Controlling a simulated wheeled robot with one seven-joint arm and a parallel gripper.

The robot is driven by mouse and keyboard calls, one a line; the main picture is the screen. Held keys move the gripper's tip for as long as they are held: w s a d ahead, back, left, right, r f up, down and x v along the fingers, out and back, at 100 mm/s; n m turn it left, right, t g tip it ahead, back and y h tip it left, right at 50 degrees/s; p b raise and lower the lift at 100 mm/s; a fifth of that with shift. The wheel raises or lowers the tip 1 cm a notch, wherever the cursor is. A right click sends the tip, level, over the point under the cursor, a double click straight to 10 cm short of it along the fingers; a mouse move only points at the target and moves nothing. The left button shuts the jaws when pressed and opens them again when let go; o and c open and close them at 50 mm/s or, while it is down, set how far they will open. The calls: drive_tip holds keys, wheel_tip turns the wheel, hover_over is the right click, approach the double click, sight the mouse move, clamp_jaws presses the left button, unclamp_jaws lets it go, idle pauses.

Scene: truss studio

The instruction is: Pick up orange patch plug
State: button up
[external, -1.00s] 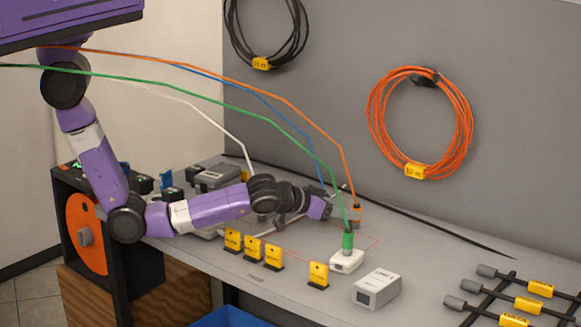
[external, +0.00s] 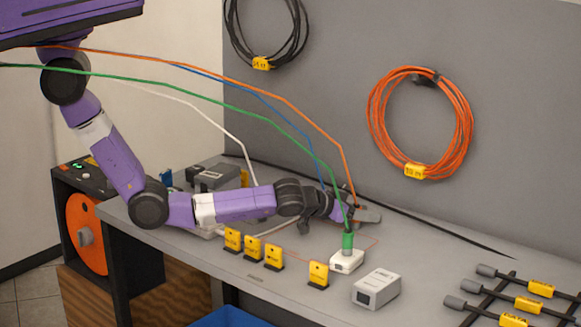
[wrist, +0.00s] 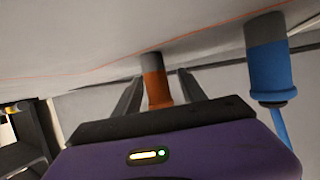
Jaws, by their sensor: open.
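The orange patch plug (wrist: 157,88) has an orange body and a grey end and stands against the bench surface in the wrist view. My gripper (wrist: 160,79) is open, with one finger on each side of the plug; I cannot tell whether either finger touches it. In the external view my gripper (external: 359,212) is low over the back of the bench and hides most of the orange plug. The orange cable (external: 349,165) runs down to it from the upper left.
A blue plug (wrist: 269,68) stands beside the orange one. A green plug (external: 347,241) stands on a white box (external: 346,262) just in front of my gripper. Yellow tags (external: 273,256) and a grey box (external: 377,288) are nearer the front edge. The panel (external: 330,60) rises behind.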

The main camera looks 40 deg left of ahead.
drive_tip(key=shift+c, duration=0.2)
clamp_jaws()
